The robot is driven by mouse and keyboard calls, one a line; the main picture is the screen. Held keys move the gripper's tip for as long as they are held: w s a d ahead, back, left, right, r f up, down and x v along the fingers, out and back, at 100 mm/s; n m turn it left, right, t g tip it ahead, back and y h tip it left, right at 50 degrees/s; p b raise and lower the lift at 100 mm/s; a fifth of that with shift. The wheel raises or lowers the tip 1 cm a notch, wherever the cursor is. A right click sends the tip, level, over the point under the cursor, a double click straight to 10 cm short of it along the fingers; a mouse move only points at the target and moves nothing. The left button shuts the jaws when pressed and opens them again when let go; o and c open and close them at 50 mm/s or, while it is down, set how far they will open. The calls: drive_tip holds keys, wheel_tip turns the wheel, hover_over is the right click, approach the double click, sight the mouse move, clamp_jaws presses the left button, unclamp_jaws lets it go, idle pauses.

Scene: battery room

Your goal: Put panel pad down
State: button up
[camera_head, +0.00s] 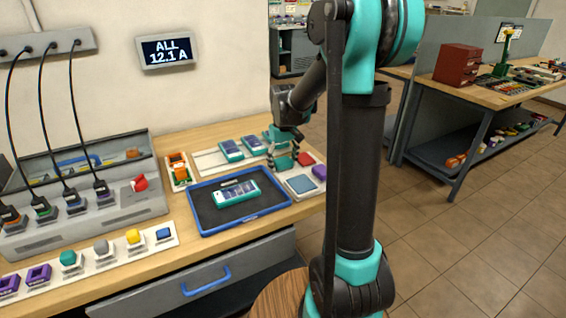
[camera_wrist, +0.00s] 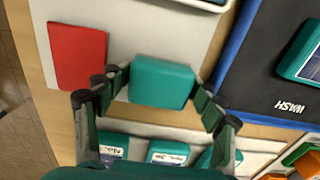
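A teal pad (camera_wrist: 162,82) sits between the two fingers of my gripper (camera_wrist: 160,88) in the wrist view. The fingers touch it on opposite sides, so my gripper is shut on it. In the head view my gripper (camera_head: 284,163) points down with the teal pad (camera_head: 283,162) at its tips, over the back right of the bench. A red pad (camera_wrist: 79,57) lies beside it on a pale board (camera_wrist: 43,12). I cannot tell whether the held pad touches the surface. The blue-rimmed tray (camera_head: 194,213) marked WASH holds a teal solar panel unit (camera_head: 237,192).
Teal units (camera_head: 230,150) stand on a rack behind the tray. A purple pad (camera_head: 319,172) and a pale plate with a blue-grey square (camera_head: 301,185) are at the bench's right edge. An orange item (camera_head: 178,168) stands left. A charger (camera_head: 90,215) is farther left.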

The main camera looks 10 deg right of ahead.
sight(283, 160)
drive_tip(key=shift+o, duration=0.6)
wheel_tip(283, 160, up, 13)
drive_tip(key=shift+f, duration=0.1)
idle(0.4)
